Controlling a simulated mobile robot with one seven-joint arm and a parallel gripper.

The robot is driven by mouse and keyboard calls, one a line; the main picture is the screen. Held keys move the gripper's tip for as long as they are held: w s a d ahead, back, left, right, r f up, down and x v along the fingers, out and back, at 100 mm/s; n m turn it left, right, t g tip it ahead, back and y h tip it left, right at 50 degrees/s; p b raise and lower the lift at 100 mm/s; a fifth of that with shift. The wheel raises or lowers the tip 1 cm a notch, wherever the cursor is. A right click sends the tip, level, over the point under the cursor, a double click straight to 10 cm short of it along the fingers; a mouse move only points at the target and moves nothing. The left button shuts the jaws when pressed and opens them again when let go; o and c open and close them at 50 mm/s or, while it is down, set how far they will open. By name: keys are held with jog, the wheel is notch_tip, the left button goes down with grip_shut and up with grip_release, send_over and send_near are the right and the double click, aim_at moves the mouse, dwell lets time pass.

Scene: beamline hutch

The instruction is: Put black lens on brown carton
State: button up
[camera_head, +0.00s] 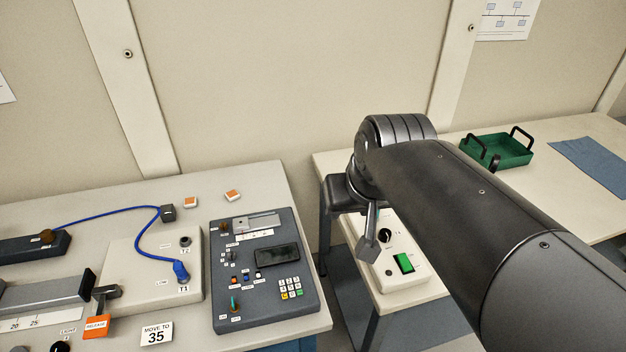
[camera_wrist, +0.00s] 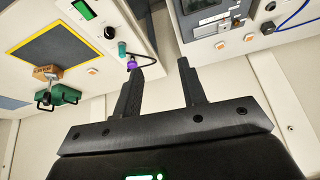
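My gripper (camera_wrist: 166,62) is open in the wrist view, with its two dark fingers apart and nothing visible between them. In the head view my gripper (camera_head: 370,243) shows in part, above the white instrument box; my arm hides the rest. I cannot make out a black lens in either view. A small brown block (camera_wrist: 47,73) in the wrist view may be the brown carton. It is beside the green tray (camera_wrist: 67,95), well left of my fingers. The head view does not show this block clearly.
The green tray (camera_head: 508,151) and a blue mat (camera_head: 592,158) are on the right table. The white instrument box (camera_head: 408,262) has a green switch. A purple piece (camera_wrist: 132,63) shows near my left finger. A control panel (camera_head: 235,315) and blue cable (camera_head: 150,252) occupy the left bench.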

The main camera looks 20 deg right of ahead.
jog(key=shift+n, duration=0.5)
jog(key=s+f, duration=0.1)
jog(key=s+a, duration=0.1)
jog(key=s, duration=0.1)
jog(key=s+a+f, duration=0.1)
jog(key=shift+s+a+f, duration=0.15)
jog(key=shift+a+f, duration=0.1)
jog(key=shift+f, duration=0.1)
dwell(0.5)
